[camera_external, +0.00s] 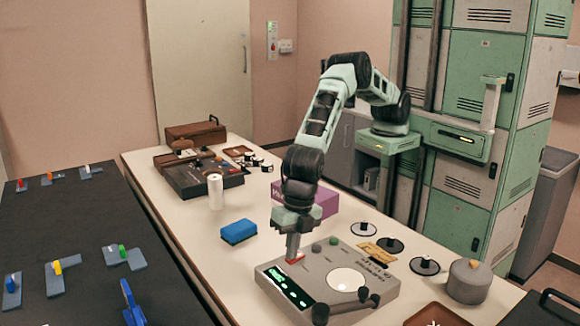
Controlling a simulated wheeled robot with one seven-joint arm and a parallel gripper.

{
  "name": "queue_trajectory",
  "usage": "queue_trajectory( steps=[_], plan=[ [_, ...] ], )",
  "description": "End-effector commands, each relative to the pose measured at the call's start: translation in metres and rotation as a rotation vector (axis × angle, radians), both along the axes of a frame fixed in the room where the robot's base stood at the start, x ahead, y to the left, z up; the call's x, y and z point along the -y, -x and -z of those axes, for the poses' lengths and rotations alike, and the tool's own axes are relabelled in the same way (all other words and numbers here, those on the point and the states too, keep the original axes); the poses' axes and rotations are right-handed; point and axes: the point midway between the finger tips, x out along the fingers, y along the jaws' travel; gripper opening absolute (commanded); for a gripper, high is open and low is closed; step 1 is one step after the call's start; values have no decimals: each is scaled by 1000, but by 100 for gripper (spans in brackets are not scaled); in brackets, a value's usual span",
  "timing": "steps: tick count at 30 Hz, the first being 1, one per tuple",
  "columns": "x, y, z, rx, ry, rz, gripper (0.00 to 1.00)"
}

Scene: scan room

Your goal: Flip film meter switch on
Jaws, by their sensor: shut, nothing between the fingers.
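A grey device (322,308), which looks like the film meter, sits at the near end of the white table. It has a dark panel with lit green marks (287,287), a round white disc and a green knob (334,240). A small red part (299,259), likely its switch, shows on its top at the back left edge. My gripper (292,258) points straight down with its fingers shut and empty. The fingertips are right at the red part and partly cover it. I cannot tell whether they touch it, or which way the switch is set.
A blue sponge-like block (238,232) and a white roll (216,191) stand to the left. A purple box (318,203) is behind my gripper. Black-and-white reels (390,245) and a grey canister (469,281) lie right. A dark device (204,178) sits farther back. A dark table (84,222) with coloured switches is left.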

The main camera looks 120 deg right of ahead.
Motion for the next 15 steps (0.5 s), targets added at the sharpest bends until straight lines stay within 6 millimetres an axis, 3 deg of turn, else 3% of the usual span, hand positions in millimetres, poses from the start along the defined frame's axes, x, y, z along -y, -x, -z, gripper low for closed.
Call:
queue_trajectory(
  steps=[7, 15],
  plan=[
    [1, 15, 3, -15, 5, -1, 0],
    [0, 17, 3, -13, 4, -1, 0]
  ],
)
